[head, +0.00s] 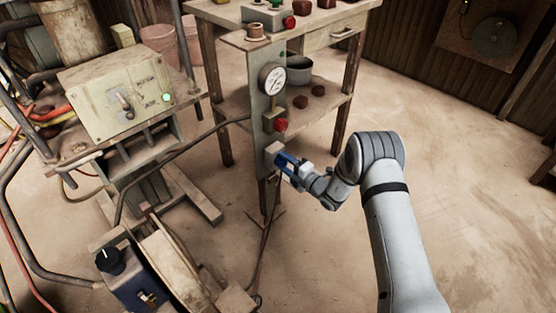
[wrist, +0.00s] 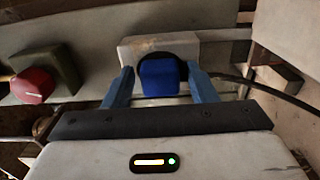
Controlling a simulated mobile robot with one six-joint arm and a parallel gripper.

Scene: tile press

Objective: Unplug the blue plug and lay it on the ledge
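The blue plug (wrist: 160,80) sits in the dark round opening of a pale socket housing (wrist: 135,48), which is fixed to a grey upright panel (wrist: 85,25). My gripper (wrist: 160,70) has its two blue fingers on either side of the plug, with a gap showing on each side, so it is open around it. In the head view my gripper (head: 285,162) is at the lower part of the panel, close to the socket housing (head: 273,148), and largely hides the plug. I cannot clearly identify the ledge in either view.
A red knob (wrist: 33,86) on a green block is left of the socket in the wrist view. A dark cable (wrist: 265,88) runs off to the right. A pressure gauge (head: 271,79) is higher on the panel. A control box (head: 117,95) with a green light stands left.

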